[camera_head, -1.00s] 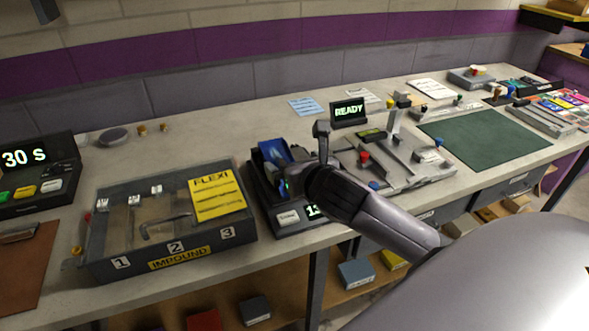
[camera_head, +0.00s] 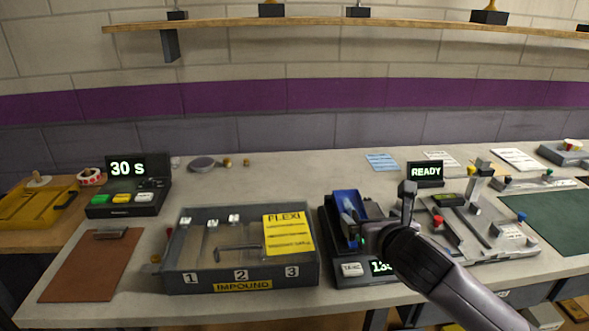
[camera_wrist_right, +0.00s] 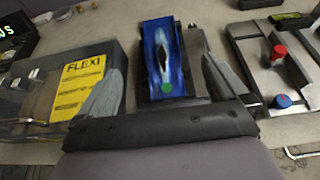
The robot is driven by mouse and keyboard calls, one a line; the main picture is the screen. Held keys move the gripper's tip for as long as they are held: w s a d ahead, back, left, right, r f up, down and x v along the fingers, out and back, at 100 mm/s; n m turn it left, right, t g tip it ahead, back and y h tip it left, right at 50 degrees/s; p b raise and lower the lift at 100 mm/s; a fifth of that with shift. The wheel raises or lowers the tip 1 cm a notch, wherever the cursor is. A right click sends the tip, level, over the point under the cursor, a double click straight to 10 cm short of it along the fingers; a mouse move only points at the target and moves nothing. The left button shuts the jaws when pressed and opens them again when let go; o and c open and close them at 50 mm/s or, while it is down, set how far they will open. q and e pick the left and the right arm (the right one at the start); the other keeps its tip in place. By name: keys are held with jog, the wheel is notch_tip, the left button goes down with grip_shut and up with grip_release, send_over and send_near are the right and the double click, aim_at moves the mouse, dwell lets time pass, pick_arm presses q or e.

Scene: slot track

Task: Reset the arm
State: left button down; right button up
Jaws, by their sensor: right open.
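My right gripper (camera_head: 386,222) is open and empty, above the front of a black device (camera_head: 335,262) with a lit display. The gripper and wrist hide part of the device in the head view. My left gripper is not in view.
A grey impound box (camera_head: 178,250) with a yellow FLEXI card (camera_head: 287,234) stands left of the device. A grey track fixture (camera_head: 500,240) and READY display (camera_head: 425,174) are to the right. A timer (camera_head: 128,186) reads 30 s. The bench behind the box is mostly clear.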

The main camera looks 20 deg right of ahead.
jog(key=s+a+f+m+g, duration=0.1)
jog(key=s+f+m, duration=0.1)
jog(key=m, duration=0.1)
jog(key=s+a+f+m, duration=0.1)
jog(key=s+f+m, duration=0.1)
jog(key=f, duration=0.1)
jog(key=s+a+f+m+g+y, duration=0.1)
jog(key=s+f+m, duration=0.1)
jog(key=m, duration=0.1)
jog(key=shift+s+a+f+m+g, duration=0.15)
jog(key=shift+s+a+m+g, duration=0.05)
jog(key=shift+s+m+g, duration=0.1)
jog(key=s+a+f+m+g+y, duration=0.1)
jog(key=s+a+f+m+g, duration=0.15)
jog(key=s+m, duration=0.45)
jog(key=s+a+f+m+g+y, duration=0.1)
jog(key=s+f+m+g, duration=0.1)
jog(key=s+f+m, duration=0.35)
jog(key=s+a+f+m+g, duration=0.1)
jog(key=s+a+m+g, duration=0.1)
jog(key=s+m, duration=0.7)
jog(key=w+a+f+t+y, duration=0.2)
jog(key=w+f+t, duration=0.4)
jog(key=f, duration=0.3)
jog(key=shift+w+a+f+m, duration=0.2)
jog(key=shift+w+a+m, duration=0.15)
jog(key=shift+w+a, duration=0.35)
